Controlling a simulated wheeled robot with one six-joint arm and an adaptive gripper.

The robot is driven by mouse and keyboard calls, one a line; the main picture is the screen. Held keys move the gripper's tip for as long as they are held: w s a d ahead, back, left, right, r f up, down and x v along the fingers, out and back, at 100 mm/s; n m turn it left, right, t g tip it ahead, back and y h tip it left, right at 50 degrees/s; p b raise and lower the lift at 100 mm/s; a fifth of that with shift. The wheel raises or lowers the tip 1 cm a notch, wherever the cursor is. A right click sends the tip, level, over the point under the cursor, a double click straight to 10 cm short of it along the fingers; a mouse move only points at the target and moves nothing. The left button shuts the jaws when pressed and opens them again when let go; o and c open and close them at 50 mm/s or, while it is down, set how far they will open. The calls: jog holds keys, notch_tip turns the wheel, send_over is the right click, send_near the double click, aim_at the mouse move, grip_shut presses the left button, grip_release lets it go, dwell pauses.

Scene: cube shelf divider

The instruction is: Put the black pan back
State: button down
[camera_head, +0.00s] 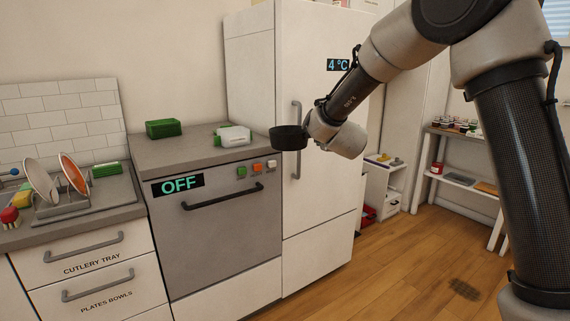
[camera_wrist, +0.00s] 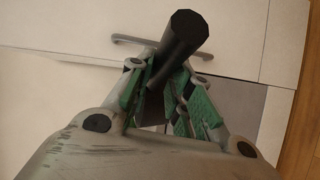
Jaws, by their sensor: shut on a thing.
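A dark round shape, apparently the black pan (camera_head: 288,138), is held in the air in front of the fridge door, at the end of my arm. In the wrist view a black, thick bar with a faceted end, likely the pan's handle (camera_wrist: 184,37), rises between the green-padded fingers of my gripper (camera_wrist: 162,76). The gripper is shut on it. In the head view my wrist hides the fingers. The rest of the pan is not clear in the wrist view.
The oven (camera_head: 225,220) reads OFF; on its counter sit a green box (camera_head: 163,128) and a pale container (camera_head: 234,136). The fridge (camera_head: 262,75) is closed. Left are a dish rack with plates (camera_head: 75,172) and drawers labelled CUTLERY TRAY and PLATES BOWLS. The wood floor (camera_head: 420,265) at right is open.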

jog(key=s+d+f+m+h, duration=0.4)
jog(key=s+d+f+h, duration=0.2)
jog(key=s+d+f, duration=0.7)
jog(key=d, duration=0.4)
jog(key=shift+f+m, duration=0.3)
jog(key=shift+s, duration=0.1)
